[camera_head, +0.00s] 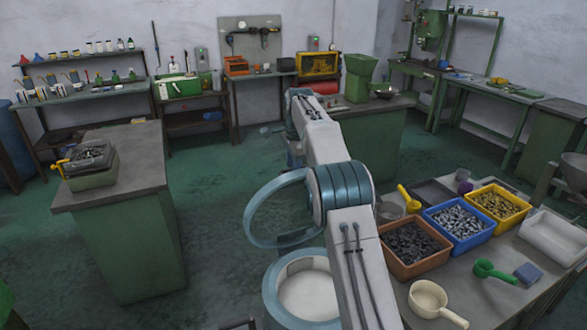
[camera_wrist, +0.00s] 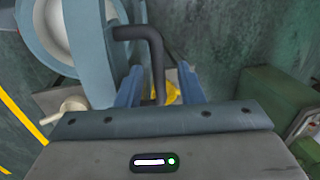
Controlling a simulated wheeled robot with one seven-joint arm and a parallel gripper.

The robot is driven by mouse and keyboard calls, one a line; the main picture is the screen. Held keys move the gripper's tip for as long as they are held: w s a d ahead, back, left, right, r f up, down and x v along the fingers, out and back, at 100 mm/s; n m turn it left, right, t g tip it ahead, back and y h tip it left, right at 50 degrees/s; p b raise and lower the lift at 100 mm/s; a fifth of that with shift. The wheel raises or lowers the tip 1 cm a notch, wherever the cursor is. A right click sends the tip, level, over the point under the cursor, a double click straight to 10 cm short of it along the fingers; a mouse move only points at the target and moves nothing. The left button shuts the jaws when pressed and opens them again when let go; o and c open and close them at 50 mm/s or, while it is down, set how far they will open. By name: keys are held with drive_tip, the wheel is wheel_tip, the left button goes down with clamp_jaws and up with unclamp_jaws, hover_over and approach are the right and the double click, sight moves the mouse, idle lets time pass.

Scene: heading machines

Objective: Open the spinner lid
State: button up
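The spinner is a round drum (camera_head: 307,295) with a light-blue rim and pale inside, at the lower middle of the head view. Its light-blue ring-shaped lid (camera_head: 250,222) stands raised and tilted above it, partly behind my arm. In the wrist view a light-blue round part (camera_wrist: 87,50) fills the upper left, beside a dark bent handle (camera_wrist: 150,45). My gripper (camera_wrist: 160,85) has its two blue fingers apart, one on each side of the handle's lower end. A gap shows beside the handle; contact is not clear. My fingers are not visible in the head view.
At right a table holds a brown bin (camera_head: 408,248), a blue bin (camera_head: 458,222) and a yellow bin (camera_head: 500,204) of small parts.

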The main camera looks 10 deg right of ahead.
wheel_tip(320, 180, up, 6)
drive_tip(key=s, duration=0.1)
drive_tip(key=shift+s+d, duration=0.15)
drive_tip(key=shift+d, duration=0.1)
drive_tip(key=s+d+r+n+b, duration=0.2)
drive_tip(key=s+n, duration=0.2)
drive_tip(key=s, duration=0.6)
drive_tip(key=s+d+r+n+b, duration=0.1)
drive_tip(key=s+n, duration=0.2)
drive_tip(key=s, duration=0.8)
drive_tip(key=s+f+n+b, duration=0.1)
drive_tip(key=s+f, duration=0.3)
drive_tip(key=s, duration=0.4)
drive_tip(key=s+d+f+n+t+b, duration=0.1)
drive_tip(key=s+f+n, duration=0.3)
drive_tip(key=s, duration=0.4)
drive_tip(key=s+f+n+b, duration=0.1)
drive_tip(key=s+f+n, duration=0.1)
drive_tip(key=s+f, duration=0.4)
drive_tip(key=s, duration=0.3)
drive_tip(key=shift+d+f+n+t+h, duration=0.2)
drive_tip(key=shift+f+n+t+h, duration=0.05)
drive_tip(key=shift+n+t+h, duration=0.05)
